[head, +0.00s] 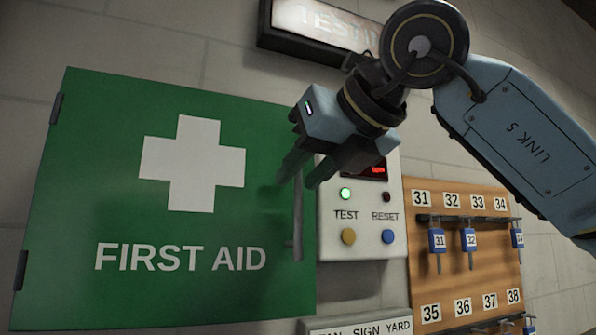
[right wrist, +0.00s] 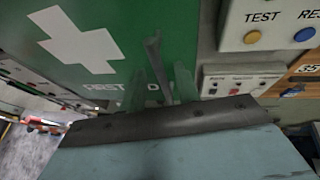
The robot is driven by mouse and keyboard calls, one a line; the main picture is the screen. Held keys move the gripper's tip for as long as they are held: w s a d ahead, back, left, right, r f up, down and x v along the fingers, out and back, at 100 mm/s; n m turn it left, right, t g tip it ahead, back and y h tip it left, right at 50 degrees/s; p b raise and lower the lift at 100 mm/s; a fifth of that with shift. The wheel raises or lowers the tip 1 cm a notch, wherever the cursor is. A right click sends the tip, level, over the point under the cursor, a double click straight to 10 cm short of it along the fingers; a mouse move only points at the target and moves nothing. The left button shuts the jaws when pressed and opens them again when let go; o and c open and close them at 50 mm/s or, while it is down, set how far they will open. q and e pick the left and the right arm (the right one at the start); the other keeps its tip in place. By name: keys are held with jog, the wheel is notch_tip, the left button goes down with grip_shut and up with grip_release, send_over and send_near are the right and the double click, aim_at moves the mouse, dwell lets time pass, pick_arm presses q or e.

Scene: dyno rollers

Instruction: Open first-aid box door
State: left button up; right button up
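The green first-aid box door (head: 95,180) fills the left of the head view, with a white cross and FIRST AID lettering. Its hinges are on the left edge, and it looks shut. A grey vertical bar handle (head: 298,225) stands near its right edge. My right gripper (head: 298,183) is at the handle's upper part, its two fingers apart, one on each side of the bar. In the right wrist view the handle (right wrist: 155,62) shows between the faint fingers (right wrist: 160,90). Contact with the bar cannot be told. My left gripper is not in view.
A white test panel (head: 360,240) with lights and buttons is right beside the door. A wooden key board (head: 455,270) with numbered keys hangs further right. A dark-framed sign (head: 310,25) is above, and a labelled box (head: 360,327) is below.

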jog(key=shift+w+a+f, duration=0.2)
jog(key=shift+w+a, duration=0.05)
jog(key=shift+w, duration=0.25)
jog(key=shift+w+a+f, duration=0.15)
jog(key=shift+w+f, duration=0.05)
jog(key=shift+w, duration=0.2)
jog(key=shift+s, duration=0.1)
jog(key=shift+c, duration=0.2)
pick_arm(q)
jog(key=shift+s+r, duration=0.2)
pick_arm(e)
grip_shut()
